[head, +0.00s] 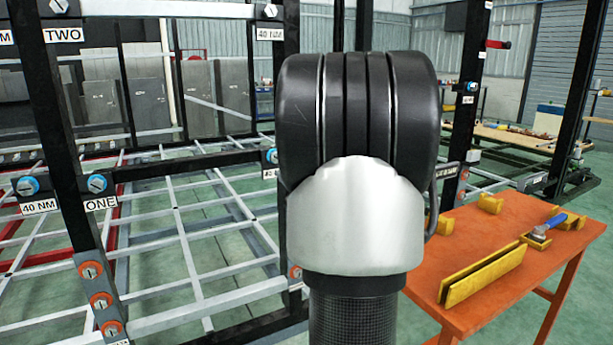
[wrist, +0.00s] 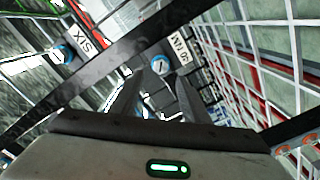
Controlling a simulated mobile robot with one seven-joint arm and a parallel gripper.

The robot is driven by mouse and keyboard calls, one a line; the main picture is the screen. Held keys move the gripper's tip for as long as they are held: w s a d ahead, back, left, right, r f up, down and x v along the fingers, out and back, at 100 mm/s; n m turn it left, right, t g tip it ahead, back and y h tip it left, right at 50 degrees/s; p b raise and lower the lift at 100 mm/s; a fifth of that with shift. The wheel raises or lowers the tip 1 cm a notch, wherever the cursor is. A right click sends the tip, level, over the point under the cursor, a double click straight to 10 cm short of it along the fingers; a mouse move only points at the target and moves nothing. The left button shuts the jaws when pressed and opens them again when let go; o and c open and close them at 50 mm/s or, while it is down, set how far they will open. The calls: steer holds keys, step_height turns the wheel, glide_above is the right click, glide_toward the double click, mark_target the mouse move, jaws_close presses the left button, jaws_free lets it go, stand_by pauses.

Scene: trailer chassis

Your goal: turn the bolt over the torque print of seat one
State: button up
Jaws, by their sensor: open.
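In the head view, a bolt with a blue ring (head: 28,185) sits over a 40 NM print (head: 39,205) on the black frame at left. To its right, another blue-ringed bolt (head: 97,183) sits over the ONE print (head: 101,203). My gripper is hidden behind my arm there. In the wrist view, my gripper (wrist: 157,84) is open, its dark fingers apart. A blue-ringed bolt (wrist: 160,65) shows beyond and between the fingertips, beside a 40 NM print (wrist: 180,50). A SIX print (wrist: 82,38) and its bolt (wrist: 62,52) are to the left. I see no contact with a bolt.
Orange-ringed bolts (head: 91,270) line a bracket below seat one. An orange table (head: 470,225) with yellow blocks and a blue-handled tool (head: 548,226) stands at right. Black posts and grey bars surround the seats. My arm covers the middle of the head view.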

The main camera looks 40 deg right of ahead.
steer(key=p+v, duration=0.1)
steer(key=v, duration=0.9)
